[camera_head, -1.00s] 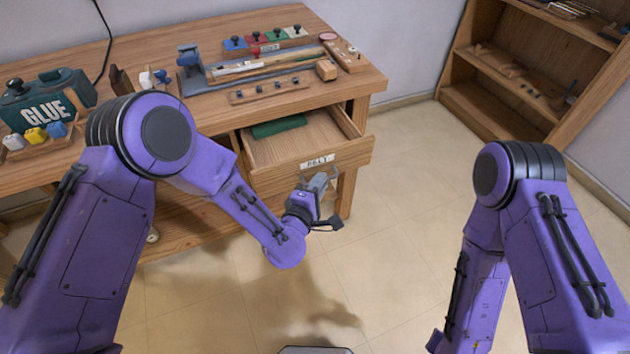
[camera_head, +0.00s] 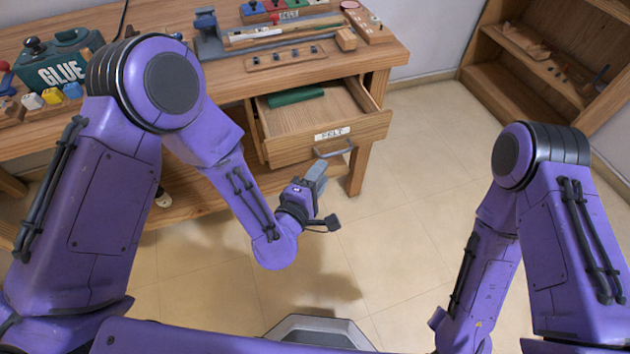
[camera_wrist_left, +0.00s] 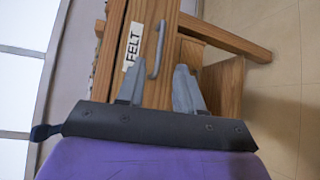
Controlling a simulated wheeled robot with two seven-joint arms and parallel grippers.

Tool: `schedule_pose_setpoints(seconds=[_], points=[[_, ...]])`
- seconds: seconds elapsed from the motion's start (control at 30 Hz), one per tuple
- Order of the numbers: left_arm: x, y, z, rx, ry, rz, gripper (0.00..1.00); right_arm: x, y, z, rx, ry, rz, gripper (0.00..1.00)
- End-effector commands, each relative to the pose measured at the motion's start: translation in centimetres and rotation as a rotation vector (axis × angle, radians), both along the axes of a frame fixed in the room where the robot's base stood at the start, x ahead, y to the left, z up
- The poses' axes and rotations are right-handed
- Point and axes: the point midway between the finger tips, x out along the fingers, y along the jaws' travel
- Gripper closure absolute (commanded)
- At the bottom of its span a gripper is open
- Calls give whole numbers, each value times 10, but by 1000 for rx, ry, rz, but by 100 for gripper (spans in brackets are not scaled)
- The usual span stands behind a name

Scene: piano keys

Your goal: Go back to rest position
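My left gripper (camera_head: 317,178) is in front of the open drawer, just below its handle (camera_head: 335,152). In the left wrist view its two fingers (camera_wrist_left: 160,72) are spread apart with nothing between them, and the handle (camera_wrist_left: 157,48) lies beyond the fingertips. The drawer (camera_head: 322,138) is labelled FELT and pulled out, with a green roll of felt (camera_head: 296,96) inside. My right arm (camera_head: 490,270) hangs bent at the right; its gripper is out of view.
The wooden workbench (camera_head: 388,52) carries a GLUE box (camera_head: 60,68), small coloured blocks and tools. A wooden shelf (camera_head: 510,90) stands at the back right. Tiled floor (camera_head: 405,200) is open between the bench and my right arm.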

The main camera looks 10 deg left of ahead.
Motion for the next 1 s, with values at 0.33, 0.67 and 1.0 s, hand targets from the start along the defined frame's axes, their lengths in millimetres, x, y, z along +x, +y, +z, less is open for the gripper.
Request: schedule_pose_setpoints(seconds=[0.33, 0.67, 1.0], points=[[-29, 11, 4, 0, 0, 1, 64, 0, 0, -3, 0, 0, 0, 57], [-28, 11, 4, 0, 0, 1, 64, 0, 0, -3, 0, 0, 0, 57], [-60, 77, -67, 762, 168, -141, 64, 0, 0, 12, 0, 0, 0, 57]])
